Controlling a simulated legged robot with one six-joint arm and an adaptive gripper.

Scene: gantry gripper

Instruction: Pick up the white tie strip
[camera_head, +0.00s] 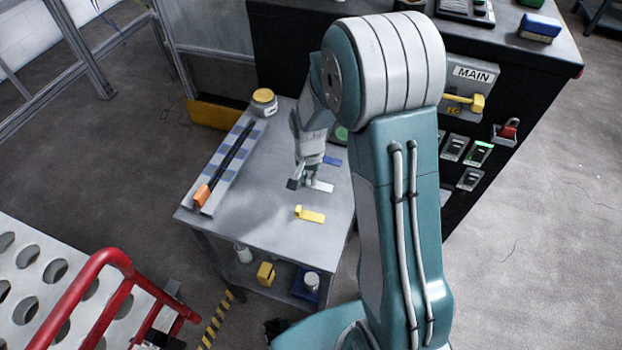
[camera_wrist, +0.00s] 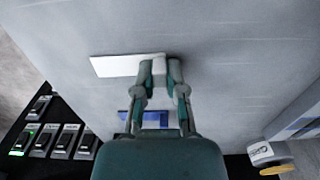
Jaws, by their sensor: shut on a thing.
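The white tie strip (camera_head: 322,186) lies on the grey table (camera_head: 262,228), between a blue strip (camera_head: 332,161) and a yellow strip (camera_head: 312,215). My gripper (camera_head: 297,182) is down at the strip's left end. In the wrist view my gripper's fingers (camera_wrist: 160,72) are shut on the raised end of the white tie strip (camera_wrist: 116,66). The flat part of the strip reaches out to the left past the fingers. It looks flat on or very close to the table; I cannot tell whether there is a gap.
A long blue-and-grey rack with a black rod (camera_head: 232,150) and a yellow-lidded jar (camera_head: 264,101) are on the table's left side. A black cabinet with a MAIN switch panel (camera_head: 473,80) stands behind. The table's front left is clear. A red rail (camera_head: 92,275) is at lower left.

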